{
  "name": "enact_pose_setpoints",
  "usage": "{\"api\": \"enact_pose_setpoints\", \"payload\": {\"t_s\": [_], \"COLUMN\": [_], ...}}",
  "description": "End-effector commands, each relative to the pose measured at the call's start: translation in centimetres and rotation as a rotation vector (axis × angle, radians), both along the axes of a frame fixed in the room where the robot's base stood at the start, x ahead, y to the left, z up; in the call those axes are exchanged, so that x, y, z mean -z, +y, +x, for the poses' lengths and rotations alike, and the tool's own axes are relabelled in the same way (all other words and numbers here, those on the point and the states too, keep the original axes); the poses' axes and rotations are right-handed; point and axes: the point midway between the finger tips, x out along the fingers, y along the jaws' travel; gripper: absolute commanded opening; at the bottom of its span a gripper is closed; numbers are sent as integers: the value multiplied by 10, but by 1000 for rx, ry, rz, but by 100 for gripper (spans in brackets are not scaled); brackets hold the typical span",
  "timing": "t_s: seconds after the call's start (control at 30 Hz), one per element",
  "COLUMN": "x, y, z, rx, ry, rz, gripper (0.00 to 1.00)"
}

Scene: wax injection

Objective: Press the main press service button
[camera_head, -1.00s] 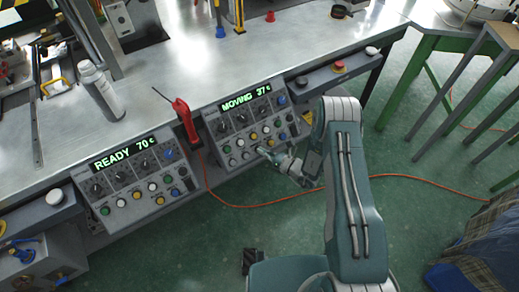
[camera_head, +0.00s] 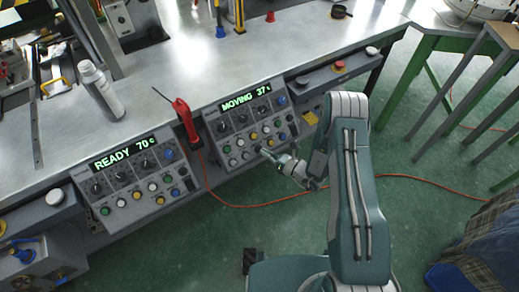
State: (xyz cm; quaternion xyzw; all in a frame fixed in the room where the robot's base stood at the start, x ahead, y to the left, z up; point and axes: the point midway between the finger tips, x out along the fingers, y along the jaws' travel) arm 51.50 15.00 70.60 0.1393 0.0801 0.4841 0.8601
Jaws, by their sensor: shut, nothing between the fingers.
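Two grey control panels hang on the front of the metal workbench. The right panel (camera_head: 225,142) has a green display (camera_head: 246,97) reading "MOVING 37", a row of black knobs and rows of coloured buttons. The left panel (camera_head: 112,193) has a display (camera_head: 124,151) reading "READY 70". I cannot read the button labels, so I cannot tell which one is the service button.
A red handheld tool (camera_head: 183,117) stands between the panels. A red button (camera_head: 339,66) sits on a box on the bench's right front. An orange cable (camera_head: 415,178) crosses the green floor. Green-framed tables stand at right.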

Motion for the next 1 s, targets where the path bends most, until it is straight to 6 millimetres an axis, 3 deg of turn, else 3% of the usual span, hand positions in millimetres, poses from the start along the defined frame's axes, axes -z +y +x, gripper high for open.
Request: {"api": "enact_pose_setpoints", "payload": {"t_s": [0.43,1.0], "x": [-25,-26], "y": [-16,-17], "z": [-24,-26], "rx": [0,0], "ry": [-1,0], "rz": [-1,0], "gripper": [0,0]}}
